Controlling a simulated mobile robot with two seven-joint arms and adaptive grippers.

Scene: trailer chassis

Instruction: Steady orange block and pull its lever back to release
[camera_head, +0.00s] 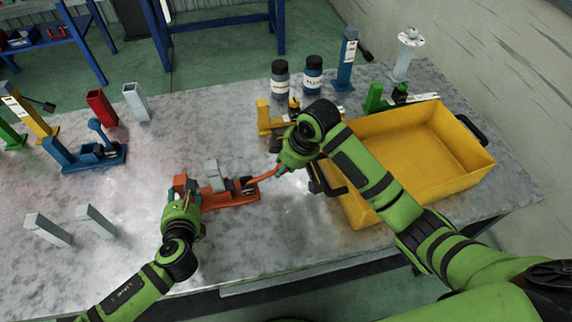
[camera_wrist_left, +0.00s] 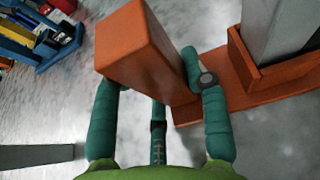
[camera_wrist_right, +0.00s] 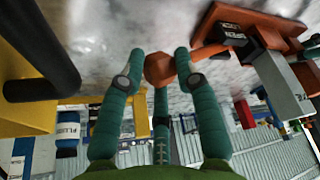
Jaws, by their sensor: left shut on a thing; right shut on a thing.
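The orange block (camera_head: 228,200) lies on the metal table with a grey upright piece (camera_head: 212,172) in it. Its orange lever (camera_head: 263,176) slants up to the right. My left gripper (camera_head: 179,198) is shut on the block's orange post at its left end. In the left wrist view the post (camera_wrist_left: 150,50) sits between the fingers. My right gripper (camera_head: 280,168) is at the lever's free end. In the right wrist view the lever's end (camera_wrist_right: 160,68) is between the closed fingers, and the word "OPEN" shows on the base. The fingers partly hide both held parts.
A yellow bin (camera_head: 455,180) stands close to the right, under my right arm. A yellow clamp (camera_head: 267,118) is behind my right gripper. A blue clamp (camera_head: 95,155) and grey uprights (camera_head: 48,229) are to the left.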

